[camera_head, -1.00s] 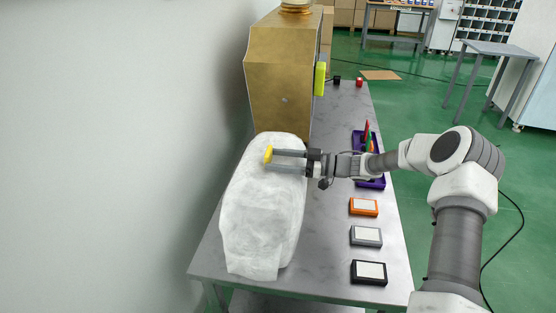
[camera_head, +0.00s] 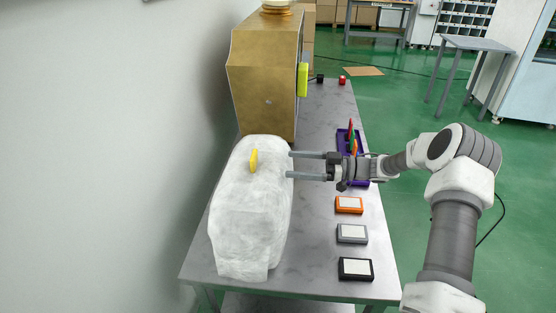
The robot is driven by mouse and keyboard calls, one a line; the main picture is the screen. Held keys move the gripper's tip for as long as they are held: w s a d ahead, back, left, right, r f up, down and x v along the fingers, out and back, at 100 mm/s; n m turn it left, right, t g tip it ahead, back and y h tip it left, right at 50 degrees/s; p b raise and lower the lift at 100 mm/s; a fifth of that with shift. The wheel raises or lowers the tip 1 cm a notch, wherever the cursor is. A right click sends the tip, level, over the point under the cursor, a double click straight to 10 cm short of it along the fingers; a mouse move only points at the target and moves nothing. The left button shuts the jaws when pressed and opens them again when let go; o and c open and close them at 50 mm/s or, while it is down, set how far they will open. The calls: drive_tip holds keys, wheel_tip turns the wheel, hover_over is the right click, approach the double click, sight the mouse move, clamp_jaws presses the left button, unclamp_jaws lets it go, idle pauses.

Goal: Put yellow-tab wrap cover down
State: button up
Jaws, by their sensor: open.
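The white wrap cover (camera_head: 247,215) stands as a tall, crumpled shape on the left side of the grey table (camera_head: 322,215). It hides whatever is beneath it. Its yellow tab (camera_head: 253,160) sticks up near its top. My gripper (camera_head: 290,164) is open and empty. Its two fingers point left, with their tips at the cover's right edge in the picture and to the right of the tab, apart from the tab. I cannot tell whether the fingertips touch the cover.
A gold machine (camera_head: 262,85) with a yellow-green handle (camera_head: 303,79) stands behind the cover. A purple tray (camera_head: 343,143) with coloured items is partly behind my arm. Orange (camera_head: 349,205), grey (camera_head: 352,234) and black (camera_head: 355,269) boxes line the table's right side. A wall is at left.

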drive_tip(key=w+d+r+m+t+h, duration=0.1)
drive_tip(key=w+r+m+t+h, duration=0.1)
drive_tip(key=w+r+t+h, duration=0.35)
drive_tip(key=w+r+m+t+h, duration=0.2)
drive_tip(key=r+t, duration=0.1)
drive_tip(key=r, duration=0.5)
wheel_tip(320, 180, up, 6)
drive_tip(key=s+d+r+m+t+h, duration=0.1)
drive_tip(key=s+d+m+t+h, duration=0.15)
drive_tip(key=h, duration=0.35)
drive_tip(key=s+d+r+m+g+h, duration=0.2)
drive_tip(key=s+d+m+h, duration=0.1)
drive_tip(key=s, duration=0.6)
drive_tip(key=s+d+r+m+g+h, duration=0.15)
drive_tip(key=s+m+h, duration=0.25)
drive_tip(key=s, duration=0.5)
drive_tip(key=s+a+f+m+g+y, duration=0.1)
drive_tip(key=s+a+f+g, duration=0.2)
drive_tip(key=s, duration=0.8)
drive_tip(key=s+a+f+m+g+y, duration=0.15)
drive_tip(key=s+f, duration=0.25)
drive_tip(key=s, duration=0.8)
wheel_tip(320, 180, up, 17)
drive_tip(key=p, duration=1.7)
drive_tip(key=shift+w+a+f+g, duration=0.2)
drive_tip(key=shift+w+g, duration=0.15)
drive_tip(key=shift+g, duration=0.05)
